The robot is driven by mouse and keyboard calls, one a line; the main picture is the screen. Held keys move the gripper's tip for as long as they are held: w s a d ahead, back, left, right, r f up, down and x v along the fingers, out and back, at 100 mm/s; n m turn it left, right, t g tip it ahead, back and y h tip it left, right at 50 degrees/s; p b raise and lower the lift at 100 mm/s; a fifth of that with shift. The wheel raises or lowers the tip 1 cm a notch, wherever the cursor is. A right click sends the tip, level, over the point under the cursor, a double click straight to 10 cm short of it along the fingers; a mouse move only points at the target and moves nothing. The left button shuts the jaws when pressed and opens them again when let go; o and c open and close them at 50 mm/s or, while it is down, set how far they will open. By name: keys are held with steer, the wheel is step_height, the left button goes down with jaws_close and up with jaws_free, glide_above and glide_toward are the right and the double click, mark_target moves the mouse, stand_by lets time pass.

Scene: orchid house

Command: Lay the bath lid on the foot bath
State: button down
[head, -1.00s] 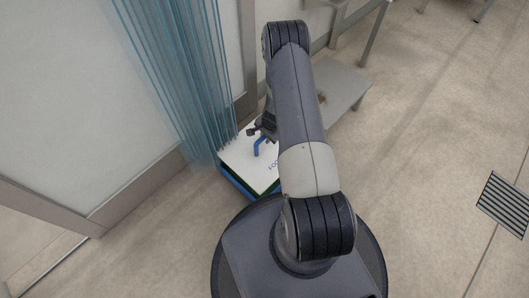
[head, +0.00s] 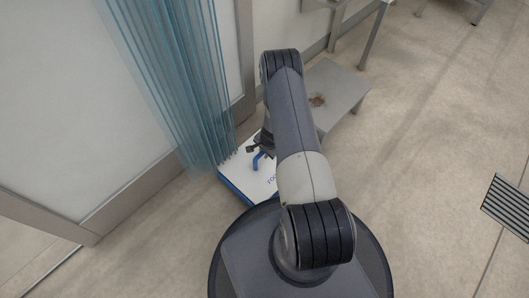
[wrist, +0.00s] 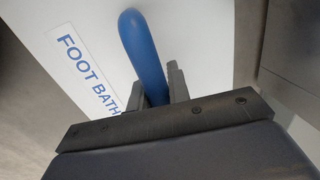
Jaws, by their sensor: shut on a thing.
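The bath lid (head: 246,181) is a white panel with a blue bent handle (head: 257,160) and blue lettering. It lies roughly flat, low by the strip curtain, partly hidden by my arm. The wrist view shows the lid (wrist: 195,28) with its FOOT BATH label and the handle (wrist: 141,42) rising between the jaws. My gripper (wrist: 160,87) is shut on the handle; in the head view only part of it (head: 255,149) shows. A blue edge of the foot bath (head: 235,191) shows directly under the lid's near side. I cannot tell whether the lid fully touches the bath.
The blue strip curtain (head: 182,80) hangs close at the lid's left. A low grey bench (head: 338,95) with a brown patch stands behind and right of my arm. A floor drain grate (head: 510,207) is at the far right; the floor between is clear.

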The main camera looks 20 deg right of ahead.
steer(key=shift+f+b, duration=0.6)
steer(key=shift+b, duration=0.15)
steer(key=c, duration=1.3)
jaws_free()
steer(key=shift+c, duration=0.2)
steer(key=shift+r, duration=0.1)
steer(key=shift+r+p, duration=0.55)
steer(key=shift+p, duration=0.35)
step_height(320, 180, up, 12)
steer(key=s+p, duration=0.2)
steer(key=p, duration=0.1)
steer(key=shift+d, duration=0.45)
steer(key=shift+s+f, duration=0.1)
steer(key=shift+f, duration=0.05)
